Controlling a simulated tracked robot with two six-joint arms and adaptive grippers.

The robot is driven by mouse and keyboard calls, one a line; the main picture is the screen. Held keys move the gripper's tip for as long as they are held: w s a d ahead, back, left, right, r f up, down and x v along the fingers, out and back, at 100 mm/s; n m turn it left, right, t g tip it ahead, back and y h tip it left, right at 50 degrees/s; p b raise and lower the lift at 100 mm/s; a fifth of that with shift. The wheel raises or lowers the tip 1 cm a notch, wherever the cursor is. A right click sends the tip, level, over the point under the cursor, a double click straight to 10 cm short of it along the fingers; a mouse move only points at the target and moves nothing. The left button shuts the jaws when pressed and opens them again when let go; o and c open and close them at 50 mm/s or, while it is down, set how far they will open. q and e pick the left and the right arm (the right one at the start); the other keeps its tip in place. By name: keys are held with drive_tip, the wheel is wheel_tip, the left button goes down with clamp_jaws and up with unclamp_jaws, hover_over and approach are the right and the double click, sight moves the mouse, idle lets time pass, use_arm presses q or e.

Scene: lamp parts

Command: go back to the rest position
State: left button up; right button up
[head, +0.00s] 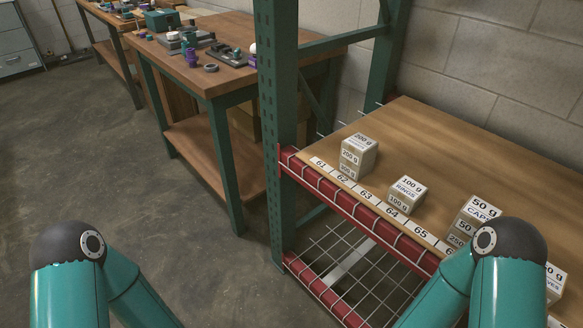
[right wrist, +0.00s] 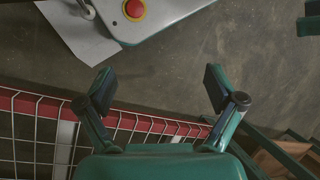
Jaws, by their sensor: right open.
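In the head view my two teal arms show only their dark elbow joints and links at the lower left and lower right. Both grippers are out of that view. In the right wrist view my right gripper (right wrist: 160,92) has its two dark fingers spread wide apart, with nothing between them. Bare concrete floor shows between and beyond the fingers. My left gripper is in neither view.
A shelf (head: 480,140) with red beams and stacked boxes marked in grams, such as a 200 g stack (head: 358,157) and a RINGS stack (head: 406,195), stands at the right. The red beam (right wrist: 150,122) lies close to my right gripper. A wooden workbench (head: 215,75) with lamp parts stands behind. Floor (head: 110,150) at left is clear.

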drive_tip(key=w, duration=0.1)
drive_tip(key=w+n+t, duration=0.2)
drive_tip(key=w, duration=0.1)
drive_tip(key=shift+d+f, duration=0.15)
drive_tip(key=shift+d, duration=0.1)
wheel_tip(320, 180, up, 24)
drive_tip(key=p, duration=2.4)
drive_tip(key=shift+s, duration=0.1)
drive_tip(key=shift+c, duration=0.3)
